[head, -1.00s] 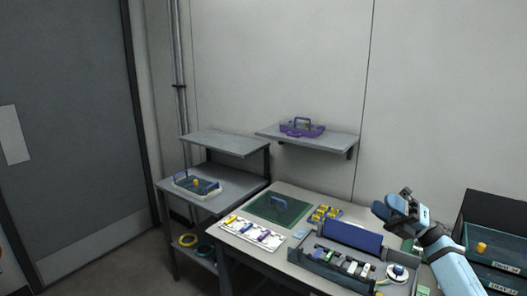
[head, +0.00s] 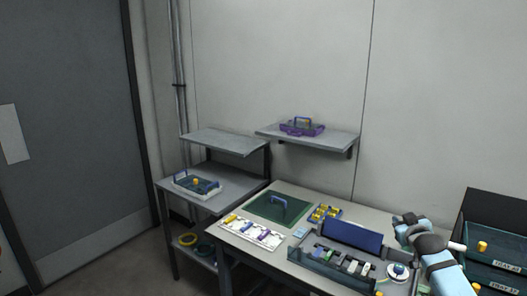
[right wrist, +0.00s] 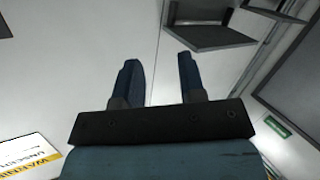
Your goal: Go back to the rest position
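My right gripper (head: 410,221) is raised above the right end of the workbench, clear of the things on it. In the right wrist view my right gripper (right wrist: 158,68) has its two dark blue fingers apart, with nothing between them. My left gripper is not in view. The bench (head: 300,196) below carries a long grey splicing unit (head: 326,262) with a dark blue raised lid (head: 349,235). A round white-and-blue item (head: 398,271) sits at its right end, below my right arm.
A green mat (head: 262,208), a white tray of coloured pieces (head: 240,228) and a blue tray with yellow pieces (head: 324,213) lie on the bench. A purple carrier (head: 301,129) stands on the wall shelf (head: 333,142). Dark stacked trays (head: 497,240) are right of my right arm.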

